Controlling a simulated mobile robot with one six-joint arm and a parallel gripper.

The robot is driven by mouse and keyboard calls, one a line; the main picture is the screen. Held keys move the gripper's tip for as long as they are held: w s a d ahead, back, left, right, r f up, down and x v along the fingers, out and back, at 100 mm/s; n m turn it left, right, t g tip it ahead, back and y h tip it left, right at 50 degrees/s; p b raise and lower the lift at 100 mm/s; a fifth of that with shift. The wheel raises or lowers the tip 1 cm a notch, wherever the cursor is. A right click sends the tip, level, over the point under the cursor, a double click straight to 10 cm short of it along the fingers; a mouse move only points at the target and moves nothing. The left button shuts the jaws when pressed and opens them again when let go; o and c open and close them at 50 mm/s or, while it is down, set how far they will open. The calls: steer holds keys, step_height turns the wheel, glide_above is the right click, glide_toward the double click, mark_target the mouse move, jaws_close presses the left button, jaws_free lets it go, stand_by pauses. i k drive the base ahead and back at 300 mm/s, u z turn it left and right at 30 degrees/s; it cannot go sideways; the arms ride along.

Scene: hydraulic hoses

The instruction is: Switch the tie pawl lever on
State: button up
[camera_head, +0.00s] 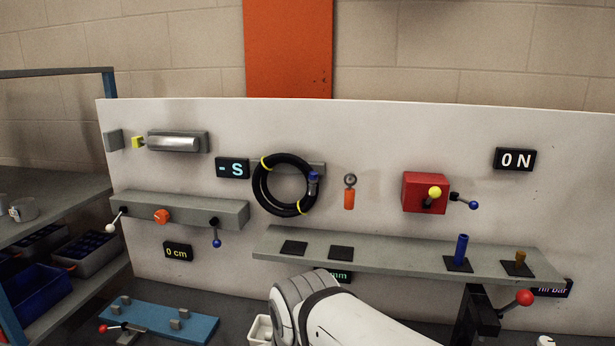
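Several ball-ended levers show, and no label tells me which is the tie pawl lever. A blue-ball lever (464,202) points right and slightly down from the red box (412,196), which also has a yellow knob (434,193). Another blue-ball lever (216,238) hangs down from the long grey box (190,208). A white-ball lever (115,222) angles down-left from that box's left end. A red-ball lever (516,302) points up-right at the lower right. Another red-tipped lever (110,328) lies by the blue plate. My white arm rises at bottom centre; my gripper is out of view.
A coiled black hose (257,187) hangs on the white panel (400,135). A grey shelf (390,254) juts out below, bearing a blue cylinder (461,248) and a brass fitting (520,257). Blue bins (38,290) stand at left. Displays read "- S" (232,168) and "0 N" (514,159).

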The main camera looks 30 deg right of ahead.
mark_target(474, 205)
steer(key=k, duration=1.1)
steer(key=z, duration=0.75)
steer(key=i, duration=0.9)
steer(key=z, duration=0.5)
